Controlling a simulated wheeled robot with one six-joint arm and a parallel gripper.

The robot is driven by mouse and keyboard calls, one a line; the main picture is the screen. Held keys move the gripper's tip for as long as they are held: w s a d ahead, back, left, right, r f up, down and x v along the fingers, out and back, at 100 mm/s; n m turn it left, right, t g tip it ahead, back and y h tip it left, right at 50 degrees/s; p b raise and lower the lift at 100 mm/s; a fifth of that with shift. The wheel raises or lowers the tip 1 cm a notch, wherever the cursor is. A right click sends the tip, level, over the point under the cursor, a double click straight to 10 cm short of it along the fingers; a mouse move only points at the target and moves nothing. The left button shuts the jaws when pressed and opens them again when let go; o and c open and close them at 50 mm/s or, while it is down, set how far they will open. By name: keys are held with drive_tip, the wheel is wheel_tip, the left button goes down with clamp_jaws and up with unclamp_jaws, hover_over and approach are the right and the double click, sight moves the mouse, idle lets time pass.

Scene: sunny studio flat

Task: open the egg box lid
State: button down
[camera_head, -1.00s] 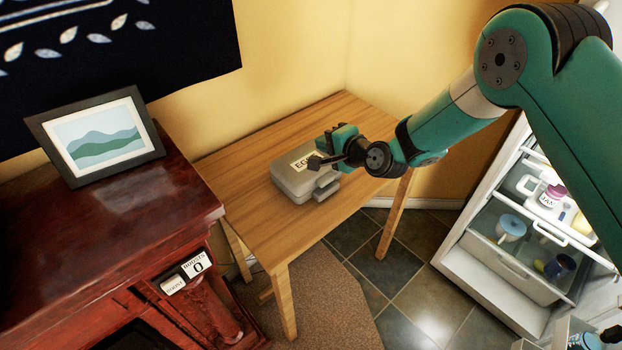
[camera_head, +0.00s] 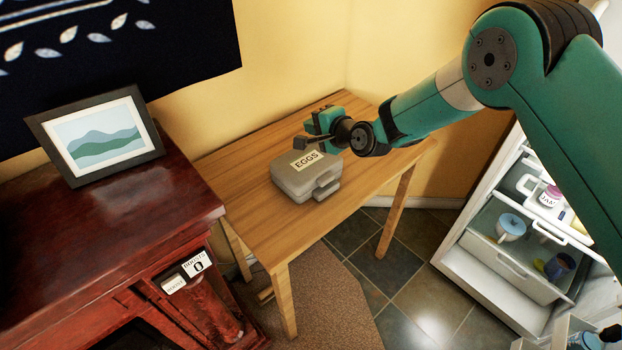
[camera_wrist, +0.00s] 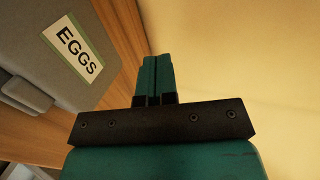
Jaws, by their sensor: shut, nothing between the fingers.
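The grey egg box (camera_head: 292,184), with a white EGGS label on its lid, sits on the wooden table. Its lid is down, and a grey latch or handle (camera_head: 327,190) sticks out at its front. My gripper (camera_head: 302,143) is above and behind the box, toward the wall, and looks clear of it. In the wrist view the egg box (camera_wrist: 92,30) is at the upper left, beside my gripper (camera_wrist: 154,60). The two teal fingers are together with nothing between them.
The wooden table (camera_head: 250,215) has free room around the box. A dark red cabinet (camera_head: 130,225) with a picture frame (camera_head: 97,138) stands at the left. An open fridge (camera_head: 500,240) is at the right. The yellow wall (camera_head: 290,60) is close behind the table.

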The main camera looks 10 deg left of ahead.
drive_tip(key=shift+a+r, duration=0.1)
idle(0.3)
drive_tip(key=shift+w+a+r+b, duration=0.2)
drive_tip(key=shift+w+a+b, duration=0.55)
drive_tip(key=shift+a, duration=0.25)
drive_tip(key=shift+w+a+r+b, duration=0.2)
drive_tip(key=shift+w+a+b, duration=0.35)
drive_tip(key=shift+w+a, duration=0.4)
drive_tip(key=shift+s, duration=0.1)
drive_tip(key=shift+a, duration=0.1)
drive_tip(key=b+x, duration=0.4)
drive_tip(key=x, duration=0.1)
drive_tip(key=shift+a+r+b, duration=0.1)
drive_tip(key=shift+r+b, duration=0.3)
